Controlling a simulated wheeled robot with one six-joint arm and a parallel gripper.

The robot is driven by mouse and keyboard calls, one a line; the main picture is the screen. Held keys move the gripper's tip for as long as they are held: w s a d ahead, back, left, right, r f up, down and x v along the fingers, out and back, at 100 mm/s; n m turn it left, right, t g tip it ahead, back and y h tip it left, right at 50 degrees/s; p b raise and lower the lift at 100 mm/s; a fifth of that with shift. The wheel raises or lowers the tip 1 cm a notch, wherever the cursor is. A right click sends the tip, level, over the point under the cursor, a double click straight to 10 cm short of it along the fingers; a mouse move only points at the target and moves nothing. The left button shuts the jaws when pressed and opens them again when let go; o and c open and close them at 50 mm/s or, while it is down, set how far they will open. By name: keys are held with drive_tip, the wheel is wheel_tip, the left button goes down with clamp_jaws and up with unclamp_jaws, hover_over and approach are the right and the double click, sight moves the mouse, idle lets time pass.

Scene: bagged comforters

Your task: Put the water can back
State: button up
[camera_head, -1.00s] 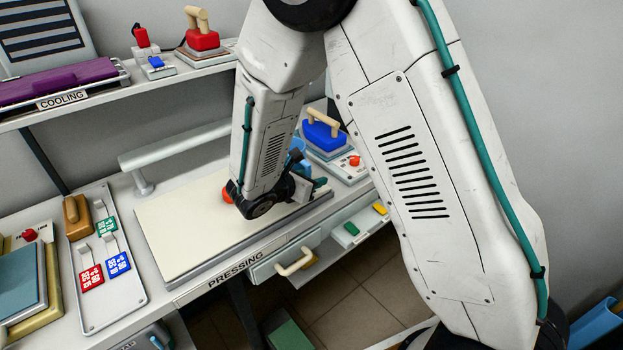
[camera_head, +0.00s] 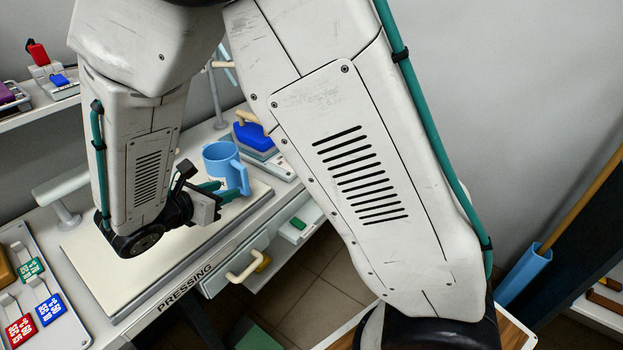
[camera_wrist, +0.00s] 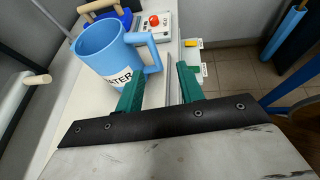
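The water can (camera_head: 221,160) is a light blue mug-shaped can with a side handle, upright on the pale pressing board (camera_head: 90,259). In the wrist view the can (camera_wrist: 97,52) shows part of a WATER label, and its handle points right. My gripper (camera_head: 220,190) is beside the can, low over the board. In the wrist view my gripper (camera_wrist: 160,82) has its two green fingers apart with nothing between them. The handle is just ahead of the gap, seemingly not between the fingers. Whether the left finger touches the can is unclear.
A blue iron-like block with a wooden handle (camera_head: 253,137) stands behind the can. A red button (camera_wrist: 154,20) is on a panel nearby. A drawer with a pale handle (camera_head: 245,266) is below the PRESSING edge. A blue tube (camera_head: 524,275) stands at the right.

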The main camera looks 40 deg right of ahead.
drive_tip(key=s+d+r+m+g+y, duration=0.3)
drive_tip(key=s+d+r+m+g, duration=0.3)
drive_tip(key=s+d+r+m, duration=0.5)
drive_tip(key=s+r+m+y, duration=0.1)
drive_tip(key=s+m+y, duration=0.3)
drive_tip(key=s+m, duration=0.2)
drive_tip(key=s+d+r+m+t+y, duration=0.1)
drive_tip(key=s+r+m+y, duration=0.1)
drive_tip(key=s+m+y, duration=0.2)
drive_tip(key=s+m, duration=0.2)
drive_tip(key=s, duration=0.2)
drive_tip(key=shift+s+r+y, duration=0.3)
drive_tip(key=shift+s, duration=0.05)
